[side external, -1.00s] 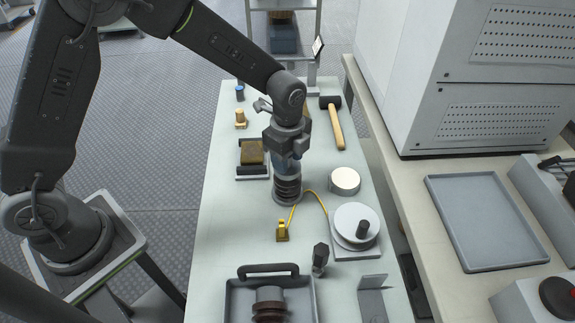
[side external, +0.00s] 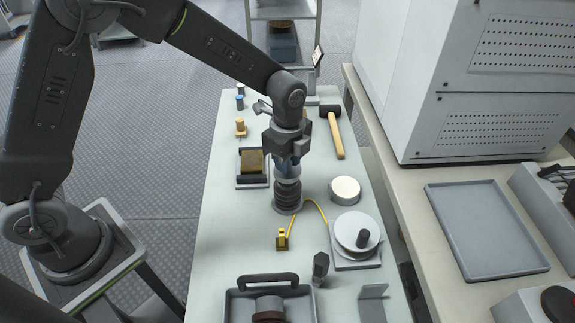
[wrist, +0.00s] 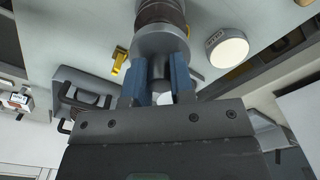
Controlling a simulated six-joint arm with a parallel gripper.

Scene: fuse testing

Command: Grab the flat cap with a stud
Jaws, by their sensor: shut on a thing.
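The flat cap with a stud is a grey disc (wrist: 158,42) at the end of the brown ribbed column (wrist: 160,12) in the wrist view. Its short stud (wrist: 160,70) points toward my gripper (wrist: 160,88). The two blue fingers are shut on the stud, one on each side. In the side view my gripper (side external: 288,165) is directly above the upright ribbed column (side external: 287,195), and the cap is mostly hidden by the fingers. No clear gap shows between cap and column.
A yellow cable with a yellow clamp (side external: 283,238) runs close beside the column. A white round block (side external: 345,189), a disc with a knob (side external: 356,232) and a hammer (side external: 335,130) stand to the right. A handled tray (side external: 230,305) is at the front.

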